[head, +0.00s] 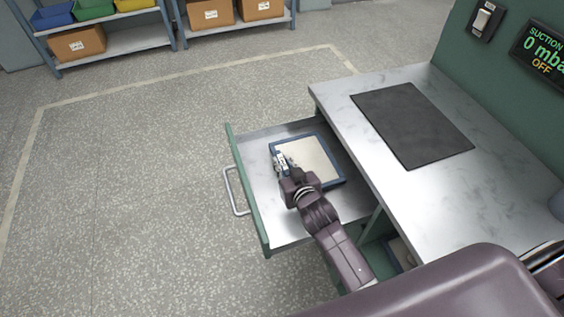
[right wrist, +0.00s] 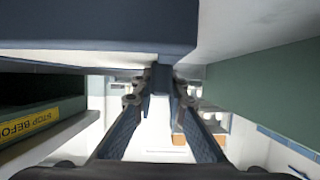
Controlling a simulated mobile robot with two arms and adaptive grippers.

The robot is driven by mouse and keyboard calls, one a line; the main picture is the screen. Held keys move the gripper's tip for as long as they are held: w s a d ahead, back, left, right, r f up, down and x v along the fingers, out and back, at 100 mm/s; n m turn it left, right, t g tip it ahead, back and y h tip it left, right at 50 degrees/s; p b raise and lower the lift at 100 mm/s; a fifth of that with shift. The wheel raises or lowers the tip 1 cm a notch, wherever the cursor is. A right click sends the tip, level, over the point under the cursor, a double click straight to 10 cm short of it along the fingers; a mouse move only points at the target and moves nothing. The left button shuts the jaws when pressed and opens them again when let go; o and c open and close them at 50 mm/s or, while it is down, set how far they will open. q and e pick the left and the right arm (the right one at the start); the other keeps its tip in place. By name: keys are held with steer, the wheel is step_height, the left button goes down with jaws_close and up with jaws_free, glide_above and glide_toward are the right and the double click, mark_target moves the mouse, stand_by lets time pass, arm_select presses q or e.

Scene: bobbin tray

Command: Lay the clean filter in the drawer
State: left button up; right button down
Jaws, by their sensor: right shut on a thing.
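The clean filter (head: 316,158), a cream square pad in a blue frame, is inside the open drawer (head: 262,222), toward its far part and close to the worktop. It looks about flat; whether it touches the drawer floor I cannot tell. My right gripper (head: 281,164) reaches over the drawer and is shut on the filter's left edge. In the right wrist view the fingers (right wrist: 161,78) close on a blue part of the frame (right wrist: 100,30), which fills the top of the picture. My left gripper is not in view.
The drawer has a green front (head: 247,190) with a metal handle (head: 233,192). The metal worktop (head: 345,100) to its right carries a dark mat (head: 412,124). Another blue-edged item (head: 401,251) shows under the worktop. Floor left of the drawer is clear; shelves (head: 125,42) stand behind.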

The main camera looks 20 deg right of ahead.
steer(key=shift+a+f, duration=0.2)
steer(key=shift+f, duration=0.05)
steer(key=c, duration=1.9)
jaws_free()
steer(key=shift+f, duration=0.1)
steer(key=shift+c, duration=0.2)
steer(key=shift+s+r, duration=0.1)
steer(key=shift+r, duration=0.1)
steer(key=v, duration=1.1)
steer(key=shift+s+d+r, duration=0.1)
steer(key=shift+s+r, duration=0.1)
steer(key=shift+s, duration=0.15)
